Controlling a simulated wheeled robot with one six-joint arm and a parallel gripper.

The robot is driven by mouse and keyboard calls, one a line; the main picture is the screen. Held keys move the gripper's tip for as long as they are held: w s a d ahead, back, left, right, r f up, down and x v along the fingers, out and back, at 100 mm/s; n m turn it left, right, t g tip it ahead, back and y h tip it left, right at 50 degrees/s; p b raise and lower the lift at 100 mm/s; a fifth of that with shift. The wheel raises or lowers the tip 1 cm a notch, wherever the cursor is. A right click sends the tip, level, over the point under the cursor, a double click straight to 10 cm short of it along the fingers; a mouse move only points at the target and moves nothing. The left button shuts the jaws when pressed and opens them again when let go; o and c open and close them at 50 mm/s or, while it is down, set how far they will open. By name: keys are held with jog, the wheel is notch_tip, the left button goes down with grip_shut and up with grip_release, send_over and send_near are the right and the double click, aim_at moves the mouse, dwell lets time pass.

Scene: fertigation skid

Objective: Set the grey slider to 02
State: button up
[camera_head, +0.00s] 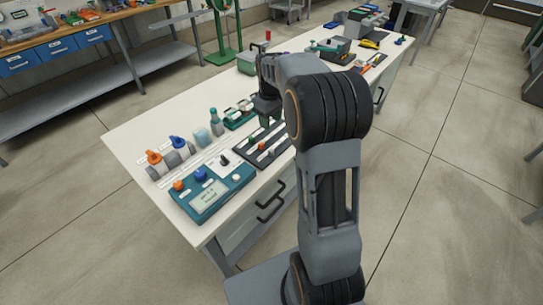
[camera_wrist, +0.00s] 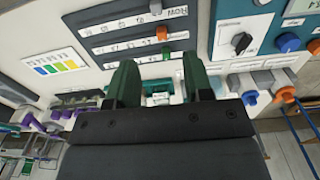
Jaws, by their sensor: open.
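A dark slider panel (camera_wrist: 125,36) with several slots and white number marks lies on the bench. In the wrist view a pale grey slider knob (camera_wrist: 156,8) sits in the top slot, at the picture's upper edge. An orange knob (camera_wrist: 162,33) and a green knob (camera_wrist: 166,53) sit in the slots below it. The exact number at the grey knob is too small to read. My gripper (camera_wrist: 159,62) is open and empty, its green fingers apart near the panel's lower edge. In the head view my arm hides part of the panel (camera_head: 249,155).
A teal control box (camera_head: 212,195) with a display and knobs stands at the bench's near end. Orange-handled (camera_head: 153,157) and blue-handled (camera_head: 178,142) valves and bottles (camera_head: 215,122) stand left of the panel. More tools lie at the far end. The near-left white bench top (camera_head: 130,142) is clear.

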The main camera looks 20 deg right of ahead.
aim_at(271, 150)
jog(key=f, duration=1.5)
jog(key=shift+w+d+f, duration=0.15)
jog(key=shift+w+d, duration=0.15)
jog(key=shift+w, duration=0.05)
jog(key=shift+c, duration=0.2)
grip_shut()
